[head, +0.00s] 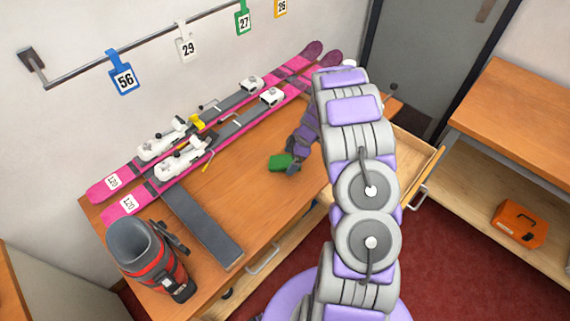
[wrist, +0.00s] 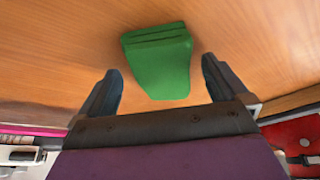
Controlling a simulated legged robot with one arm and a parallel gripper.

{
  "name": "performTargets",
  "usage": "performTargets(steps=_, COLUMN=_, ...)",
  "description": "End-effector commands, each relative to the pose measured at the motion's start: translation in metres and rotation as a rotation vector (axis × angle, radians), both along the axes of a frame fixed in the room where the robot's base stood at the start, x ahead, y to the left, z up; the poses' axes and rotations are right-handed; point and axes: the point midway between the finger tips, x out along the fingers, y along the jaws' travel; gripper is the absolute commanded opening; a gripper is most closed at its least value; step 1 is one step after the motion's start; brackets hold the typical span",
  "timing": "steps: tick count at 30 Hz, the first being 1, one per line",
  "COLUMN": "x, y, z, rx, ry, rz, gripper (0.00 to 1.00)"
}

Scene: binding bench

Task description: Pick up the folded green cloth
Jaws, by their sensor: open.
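The folded green cloth (head: 279,162) lies on the wooden bench top, right of its middle in the head view. In the wrist view the cloth (wrist: 157,60) sits just beyond and between the two fingertips, with its folded layers on the far edge. My gripper (head: 292,165) is at the cloth's right side in the head view, low over the bench. In the wrist view my gripper (wrist: 160,78) is open, with one dark finger on each side and nothing held. I cannot tell how high the fingers are above the bench.
Two pink skis (head: 215,125) with white bindings lie along the back of the bench (head: 225,185). A red and grey ski boot (head: 147,255) and a dark grey bar (head: 203,226) are at the left front. An open drawer (head: 418,158) juts out at the right. An orange case (head: 520,223) sits on a low shelf.

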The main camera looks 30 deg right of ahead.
Motion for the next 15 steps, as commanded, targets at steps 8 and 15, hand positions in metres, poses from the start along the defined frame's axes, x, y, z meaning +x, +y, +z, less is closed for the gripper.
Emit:
performTargets(steps=8, x=0.0005, y=0.0017, z=-0.0044, rx=0.001, ry=0.0, rz=0.0, gripper=1.0)
performTargets(steps=15, x=0.0005, y=0.0017, z=-0.0044, rx=0.001, ry=0.0, rz=0.0, gripper=0.8)
